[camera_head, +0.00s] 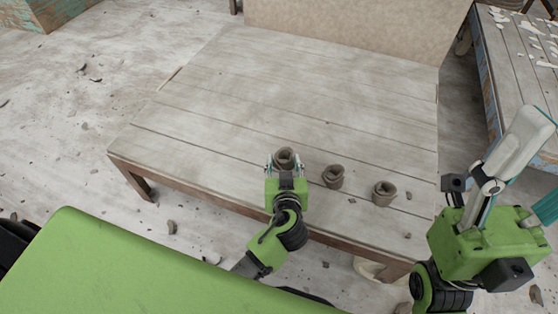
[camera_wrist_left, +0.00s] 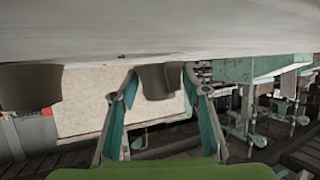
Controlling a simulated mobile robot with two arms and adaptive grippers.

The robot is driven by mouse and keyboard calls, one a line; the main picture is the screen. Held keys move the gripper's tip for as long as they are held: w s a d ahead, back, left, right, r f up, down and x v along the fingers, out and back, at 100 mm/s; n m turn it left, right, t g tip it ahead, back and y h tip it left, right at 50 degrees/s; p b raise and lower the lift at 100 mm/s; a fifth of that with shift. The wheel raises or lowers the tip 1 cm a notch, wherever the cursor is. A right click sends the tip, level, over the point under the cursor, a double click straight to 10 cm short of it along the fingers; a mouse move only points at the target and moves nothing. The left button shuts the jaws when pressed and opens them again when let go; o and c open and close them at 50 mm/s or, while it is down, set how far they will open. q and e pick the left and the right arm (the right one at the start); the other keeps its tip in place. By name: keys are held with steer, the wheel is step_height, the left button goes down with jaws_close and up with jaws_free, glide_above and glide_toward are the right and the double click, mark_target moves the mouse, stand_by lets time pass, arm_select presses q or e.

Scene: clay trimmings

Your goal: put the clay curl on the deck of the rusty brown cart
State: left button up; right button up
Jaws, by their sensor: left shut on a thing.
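Three grey-brown clay curls stand in a row near the front edge of the wooden table. My left gripper (camera_head: 283,160) is shut on the leftmost clay curl (camera_head: 284,157), with a finger on either side. The left wrist view, which looks upside down, shows this curl (camera_wrist_left: 158,80) between the teal-lined fingers (camera_wrist_left: 160,85). The curl appears at table level; I cannot tell whether it touches the top. My right gripper (camera_head: 532,125) is raised at the right, away from the curls, and its opening is unclear. I cannot make out a rusty brown cart.
The middle curl (camera_head: 333,176) and the right curl (camera_head: 384,192) stand just right of my left gripper. The table (camera_head: 250,80) is bare behind them. A second table (camera_head: 505,65) with pale scraps is at the far right. Teal metal frames (camera_wrist_left: 235,70) show in the wrist view.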

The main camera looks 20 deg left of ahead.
arm_select(q)
steer(key=shift+f, duration=0.5)
steer(key=shift+d+r, duration=0.1)
steer(key=o, duration=1.2)
steer(key=shift+s, duration=0.1)
